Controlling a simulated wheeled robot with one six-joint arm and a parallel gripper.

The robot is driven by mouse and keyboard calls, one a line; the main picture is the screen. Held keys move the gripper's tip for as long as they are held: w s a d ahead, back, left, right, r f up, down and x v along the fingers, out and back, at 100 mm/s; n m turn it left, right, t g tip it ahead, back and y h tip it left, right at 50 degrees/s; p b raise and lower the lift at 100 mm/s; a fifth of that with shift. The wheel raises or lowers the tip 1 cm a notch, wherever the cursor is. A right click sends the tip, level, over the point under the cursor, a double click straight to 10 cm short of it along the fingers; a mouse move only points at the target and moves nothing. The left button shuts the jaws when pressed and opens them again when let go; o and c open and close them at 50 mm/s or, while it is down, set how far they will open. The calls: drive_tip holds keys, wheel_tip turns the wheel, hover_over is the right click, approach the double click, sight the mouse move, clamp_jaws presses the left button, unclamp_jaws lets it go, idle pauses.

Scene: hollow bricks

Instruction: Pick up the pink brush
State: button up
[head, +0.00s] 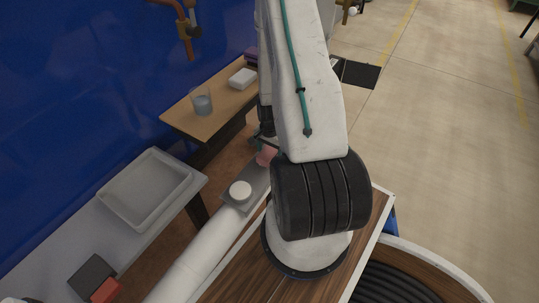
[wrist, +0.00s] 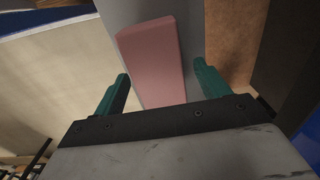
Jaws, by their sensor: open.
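The pink brush (wrist: 150,50) shows in the wrist view as a plain pink, block-like shape over a grey surface (wrist: 200,30). Its near end is hidden behind my gripper's dark front edge. My gripper (wrist: 162,74) is open, with one teal finger on each side of the pink brush and gaps visible on both sides. I cannot tell how far above or below the brush the fingertips are. In the head view a small pink part (head: 265,156) shows beside my arm; the rest is hidden.
A grey ledge (head: 232,203) holds a white round thing (head: 241,190). A wooden table (head: 180,117) with a glass (head: 202,102) and a white block (head: 243,78) stands behind. A grey tray (head: 146,190) lies on a bench at left. The floor at right is mostly clear.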

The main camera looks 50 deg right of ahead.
sight(270, 150)
drive_tip(key=c, duration=1.2)
drive_tip(key=shift+r, duration=0.4)
wheel_tip(270, 150, up, 3)
drive_tip(key=s+a, duration=0.2)
drive_tip(key=s, duration=0.5)
drive_tip(key=s+a+r, duration=0.1)
drive_tip(key=s, duration=0.7)
drive_tip(key=shift+s+a, duration=0.3)
drive_tip(key=shift+a, duration=0.1)
drive_tip(key=shift+r, duration=0.1)
